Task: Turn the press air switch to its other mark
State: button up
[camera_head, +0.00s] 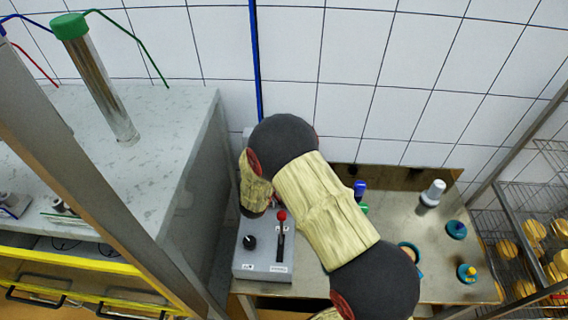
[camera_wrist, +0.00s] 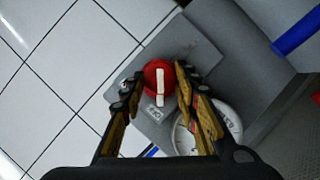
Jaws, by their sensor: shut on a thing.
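The press air switch (camera_wrist: 160,79) is a round red knob with a white bar, on a grey panel (camera_wrist: 200,50) in the wrist view. The bar runs nearly up and down in that picture. My gripper (camera_wrist: 160,75) has one finger on each side of the red knob and is shut on it. In the head view my arm covers the switch and my gripper.
A round white gauge (camera_wrist: 182,138) sits close beside the right finger. In the head view a grey control box (camera_head: 262,268) has a black knob (camera_head: 249,242) and a red-tipped lever (camera_head: 281,216). A marble-topped counter (camera_head: 165,125) stands left; a rack (camera_head: 525,205) stands right.

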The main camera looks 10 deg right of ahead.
jog(key=o, duration=1.2)
jog(key=shift+c, duration=0.2)
jog(key=v, duration=1.2)
